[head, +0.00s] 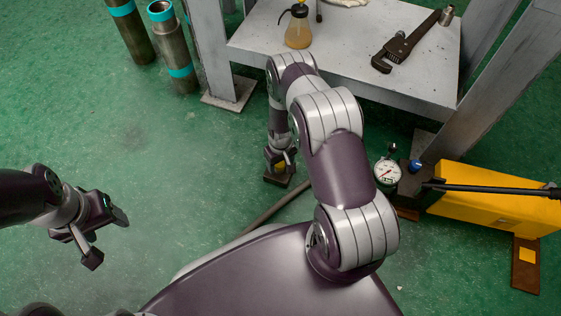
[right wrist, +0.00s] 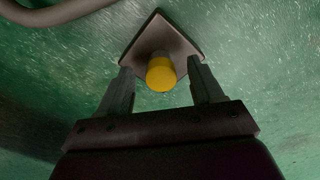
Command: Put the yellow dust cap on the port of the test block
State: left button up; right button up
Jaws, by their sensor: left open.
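The yellow dust cap (right wrist: 160,74) sits on a short round stem in the middle of a brown square block (right wrist: 152,40). In the head view the yellow (head: 281,166) shows just above the brown block (head: 277,181) on the floor. My right gripper (head: 280,158) is down over it. In the right wrist view its fingers (right wrist: 160,76) stand on both sides of the cap, with a visible gap to each. My left gripper (head: 106,237) is open and empty over bare floor at left. A dark block (head: 411,180) with a blue fitting and dial gauge, possibly the test block, stands right.
A yellow pump (head: 495,197) with a black lever lies right of the gauge (head: 388,172). A grey bench (head: 345,40) holds a wrench (head: 405,42) and an oil can (head: 298,30). Pipes (head: 172,50) stand back left. Floor at left is clear.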

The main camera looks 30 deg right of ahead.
aim_at(281, 165)
notch_tip(281, 165, up, 13)
jog(key=p, duration=0.7)
jog(key=shift+f+p, duration=0.2)
jog(key=shift+p, duration=0.2)
